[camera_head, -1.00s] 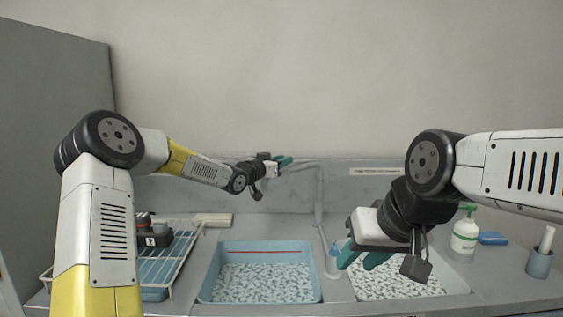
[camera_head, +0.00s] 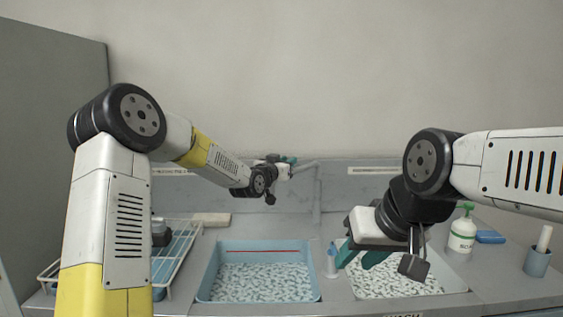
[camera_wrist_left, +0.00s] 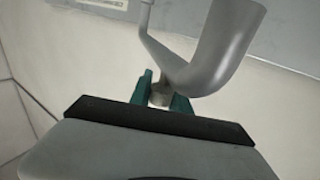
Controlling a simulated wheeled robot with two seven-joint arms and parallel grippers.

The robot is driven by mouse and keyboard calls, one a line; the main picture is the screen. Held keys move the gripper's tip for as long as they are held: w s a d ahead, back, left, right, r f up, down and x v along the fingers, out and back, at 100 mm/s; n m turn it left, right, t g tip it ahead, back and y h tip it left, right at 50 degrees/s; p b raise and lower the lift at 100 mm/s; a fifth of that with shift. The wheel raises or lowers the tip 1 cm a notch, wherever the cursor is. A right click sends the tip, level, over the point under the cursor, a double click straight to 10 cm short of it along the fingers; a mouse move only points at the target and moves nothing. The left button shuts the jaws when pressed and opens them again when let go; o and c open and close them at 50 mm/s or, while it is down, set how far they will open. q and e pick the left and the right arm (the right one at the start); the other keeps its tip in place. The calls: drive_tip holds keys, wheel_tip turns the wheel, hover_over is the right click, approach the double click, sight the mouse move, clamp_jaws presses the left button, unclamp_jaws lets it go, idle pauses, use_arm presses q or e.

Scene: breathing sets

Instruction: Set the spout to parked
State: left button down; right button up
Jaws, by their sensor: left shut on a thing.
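The spout (camera_head: 308,163) is a grey tube on a post (camera_head: 317,190) behind the basins, close to the back wall. In the left wrist view the spout (camera_wrist_left: 222,42) is large and curved. My left gripper (camera_head: 285,160) is at the spout's free end. Its green fingers (camera_wrist_left: 163,97) are shut on a small stub at the spout, and the arm partly hides this spot in the head view. My right gripper (camera_head: 358,258) hangs over the right basin, its green fingers apart and nothing seen between them.
A blue basin (camera_head: 208,272) and a white basin (camera_head: 452,282) hold speckled contents, with a small blue-topped bottle (camera_head: 332,262) between them. A wire rack (camera_head: 182,258) stands left. A green-pump bottle (camera_head: 463,236), blue sponge (camera_head: 490,237) and blue cup (camera_head: 537,262) stand right.

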use_arm(q)
drive_tip(key=s+d+n+t+y, duration=0.1)
drive_tip(key=s+d+n+y, duration=0.4)
drive_tip(key=d+n+y, duration=0.3)
drive_tip(key=shift+s+d+y, duration=0.15)
drive_tip(key=shift+d+y, duration=2)
drive_tip(key=shift+y, duration=0.25)
drive_tip(key=shift+r, duration=0.1)
drive_tip(key=c, duration=1.2)
unclamp_jaws()
drive_tip(key=v, duration=0.7)
drive_tip(key=shift+s+f, duration=0.2)
drive_tip(key=shift+s, duration=0.15)
drive_tip(key=shift+d, duration=0.1)
